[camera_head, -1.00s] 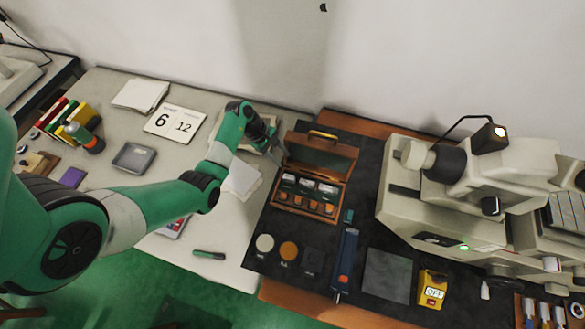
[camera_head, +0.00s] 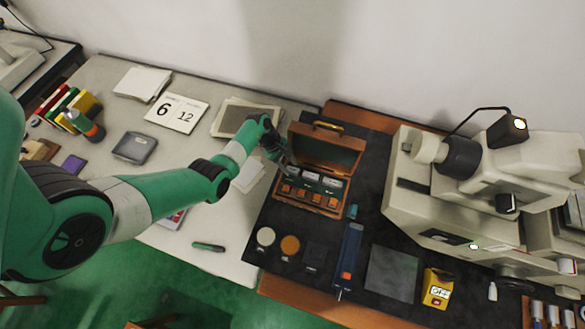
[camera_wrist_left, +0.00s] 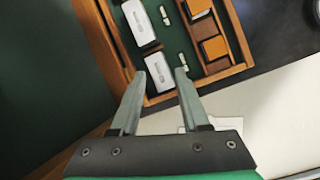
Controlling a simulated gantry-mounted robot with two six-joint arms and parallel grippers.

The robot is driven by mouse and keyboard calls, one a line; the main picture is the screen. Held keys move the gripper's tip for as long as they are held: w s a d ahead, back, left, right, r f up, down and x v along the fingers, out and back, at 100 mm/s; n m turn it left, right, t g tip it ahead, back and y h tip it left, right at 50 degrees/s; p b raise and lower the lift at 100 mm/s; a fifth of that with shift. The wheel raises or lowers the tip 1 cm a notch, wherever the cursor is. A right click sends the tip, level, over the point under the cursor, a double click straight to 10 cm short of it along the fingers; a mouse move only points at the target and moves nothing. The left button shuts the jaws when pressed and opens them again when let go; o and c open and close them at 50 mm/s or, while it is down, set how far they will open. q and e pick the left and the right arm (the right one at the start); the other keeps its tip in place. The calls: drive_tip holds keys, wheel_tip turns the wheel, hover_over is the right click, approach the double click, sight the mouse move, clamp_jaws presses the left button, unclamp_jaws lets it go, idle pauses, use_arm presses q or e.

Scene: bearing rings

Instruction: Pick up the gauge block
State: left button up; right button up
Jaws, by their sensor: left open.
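An open wooden case (camera_head: 312,208) stands on the black mat. In it is a row of pale gauge blocks (camera_head: 310,177), with orange-brown square pieces (camera_head: 317,200) in front of them. In the left wrist view two larger pale blocks (camera_wrist_left: 138,22) show, each with a small slim pale piece beside it. My left gripper (camera_wrist_left: 161,72) is open, and its fingertips lie to either side of the nearer pale block (camera_wrist_left: 159,76) in that view. I cannot tell whether they touch it. In the head view the left gripper (camera_head: 284,160) is at the case's left end. My right gripper is not in view.
The case's raised lid (camera_head: 325,150) stands behind the blocks. Round and square samples (camera_head: 265,236), a blue tool (camera_head: 350,252) and a yellow "OFF" device (camera_head: 437,290) lie in front. A large pale machine (camera_head: 430,195) stands right. Paper and a calendar (camera_head: 177,112) lie left.

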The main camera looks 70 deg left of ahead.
use_arm(q)
drive_tip(key=shift+x, duration=0.85)
clamp_jaws()
drive_tip(key=shift+r, duration=0.15)
wheel_tip(320, 180, up, 3)
drive_tip(key=shift+p, duration=0.85)
drive_tip(key=s+d+r+p, duration=0.3)
drive_tip(key=d+r+p, duration=0.2)
drive_tip(key=d+r, duration=0.4)
drive_tip(key=d, duration=0.4)
drive_tip(key=shift+s+d+r+p, duration=0.25)
drive_tip(key=shift+d+r+p, duration=0.05)
drive_tip(key=shift+r, duration=0.1)
